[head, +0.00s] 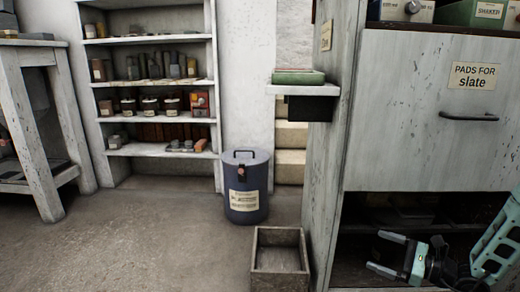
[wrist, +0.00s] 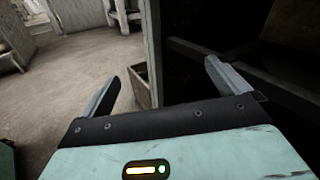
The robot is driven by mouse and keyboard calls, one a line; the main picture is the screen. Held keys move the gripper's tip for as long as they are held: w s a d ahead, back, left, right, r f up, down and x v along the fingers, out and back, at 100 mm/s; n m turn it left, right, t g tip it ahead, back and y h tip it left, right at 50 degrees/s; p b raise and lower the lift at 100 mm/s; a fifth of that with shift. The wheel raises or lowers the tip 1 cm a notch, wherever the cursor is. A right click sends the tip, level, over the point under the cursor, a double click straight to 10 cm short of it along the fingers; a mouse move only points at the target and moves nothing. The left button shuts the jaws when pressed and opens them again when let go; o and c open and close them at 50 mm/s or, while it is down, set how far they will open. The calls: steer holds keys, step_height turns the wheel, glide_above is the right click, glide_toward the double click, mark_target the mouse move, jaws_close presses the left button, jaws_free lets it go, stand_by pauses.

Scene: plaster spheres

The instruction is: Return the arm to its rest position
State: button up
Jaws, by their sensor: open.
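My gripper (head: 384,254) is at the lower right of the head view, in front of the dark open space under the grey cabinet. Its fingers point left and are spread apart. In the wrist view the two fingers (wrist: 161,74) stand wide apart with nothing between them. My mint-green arm (head: 497,240) comes in from the right edge and is bent, partly cut off by the frame.
The grey cabinet (head: 420,120) with a "PADS FOR slate" label stands close by on the right. A wooden box (head: 279,276) and a blue lidded bin (head: 246,205) stand on the floor. A shelf unit (head: 150,150) is behind. The floor at left is clear.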

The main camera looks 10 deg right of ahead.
steer(key=s+a+r+n+g+p, duration=0.1)
steer(key=s+a+r+n+g, duration=0.35)
steer(key=a, duration=0.35)
steer(key=s+a+r+n+g+p, duration=0.2)
steer(key=s+a+r+n+g, duration=0.1)
steer(key=a+r+n+g, duration=0.4)
steer(key=s+a+r+n+g+p, duration=0.1)
steer(key=s+a+r+n+g, duration=0.3)
steer(key=a, duration=0.5)
steer(key=s+a+r+n+t+h+p, duration=0.1)
steer(key=s+a+r+n+h+p, duration=0.2)
steer(key=s+r+n+h, duration=0.5)
steer(key=s+a+r+n+t+h+p, duration=0.1)
steer(key=s+a+r+n+h+p, duration=0.25)
steer(key=s+n, duration=0.45)
step_height(320, 180, up, 38)
steer(key=w+n+p, duration=0.1)
steer(key=p, duration=3.6)
steer(key=shift+d, duration=0.3)
